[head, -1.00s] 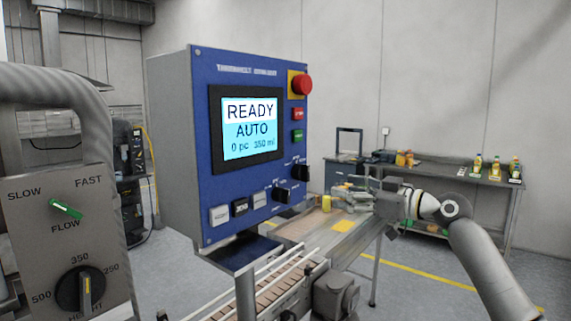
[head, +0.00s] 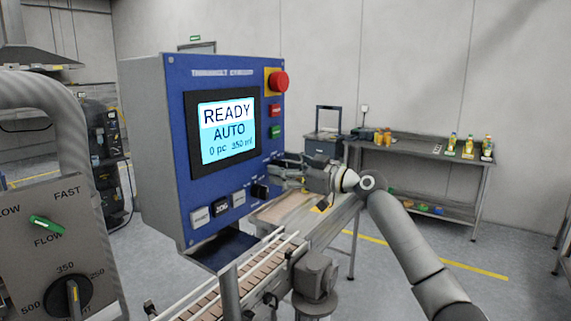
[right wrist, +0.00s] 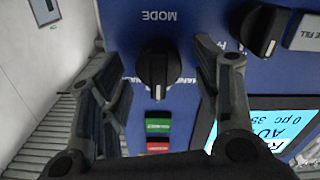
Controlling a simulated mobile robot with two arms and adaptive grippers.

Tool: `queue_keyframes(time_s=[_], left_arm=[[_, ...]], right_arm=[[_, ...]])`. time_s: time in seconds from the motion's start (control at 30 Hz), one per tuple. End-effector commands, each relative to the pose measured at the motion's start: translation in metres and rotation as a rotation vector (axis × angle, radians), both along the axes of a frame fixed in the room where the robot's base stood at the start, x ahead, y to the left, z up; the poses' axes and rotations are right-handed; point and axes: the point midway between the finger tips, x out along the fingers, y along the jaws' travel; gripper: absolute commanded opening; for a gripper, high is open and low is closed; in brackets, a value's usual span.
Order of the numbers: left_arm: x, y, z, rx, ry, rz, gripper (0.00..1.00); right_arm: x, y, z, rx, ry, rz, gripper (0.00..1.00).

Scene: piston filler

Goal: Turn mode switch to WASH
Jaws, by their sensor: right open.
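The black MODE switch (right wrist: 155,70) shows in the right wrist view, which sees the blue panel (right wrist: 180,15) upside down. Its white pointer mark points down in that view, toward the green and red buttons. Labels beside it are partly covered by my fingers; I cannot read WASH. My right gripper (right wrist: 152,58) is open, one finger on each side of the switch, with no clear contact. In the head view my right gripper (head: 287,170) is at the panel's right edge and hides the MODE switch. The screen (head: 228,130) reads READY, AUTO. My left gripper is not in view.
A second black knob (head: 260,190) sits near the MODE switch, with push buttons (head: 201,218) to its left. The red emergency stop (head: 278,82) is at the panel's top right. A conveyor (head: 240,290) runs below. A grey control box (head: 50,240) stands at left.

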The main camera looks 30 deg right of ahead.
Motion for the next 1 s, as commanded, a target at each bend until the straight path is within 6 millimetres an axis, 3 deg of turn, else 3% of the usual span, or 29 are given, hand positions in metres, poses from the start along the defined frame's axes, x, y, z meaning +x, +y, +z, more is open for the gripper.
queue_keyframes(time_s=[0.23,0.57,1.0], left_arm=[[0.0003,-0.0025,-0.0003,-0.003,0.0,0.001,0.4],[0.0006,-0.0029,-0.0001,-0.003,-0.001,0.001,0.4],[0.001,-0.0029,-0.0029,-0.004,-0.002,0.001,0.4]], right_arm=[[0.0004,0.0,-0.0007,-0.001,-0.001,-0.001,0.55],[0.0002,-0.0002,-0.0004,-0.001,-0.001,-0.001,0.13],[0.0003,-0.0006,-0.0002,0.097,0.038,-0.002,0.12]])
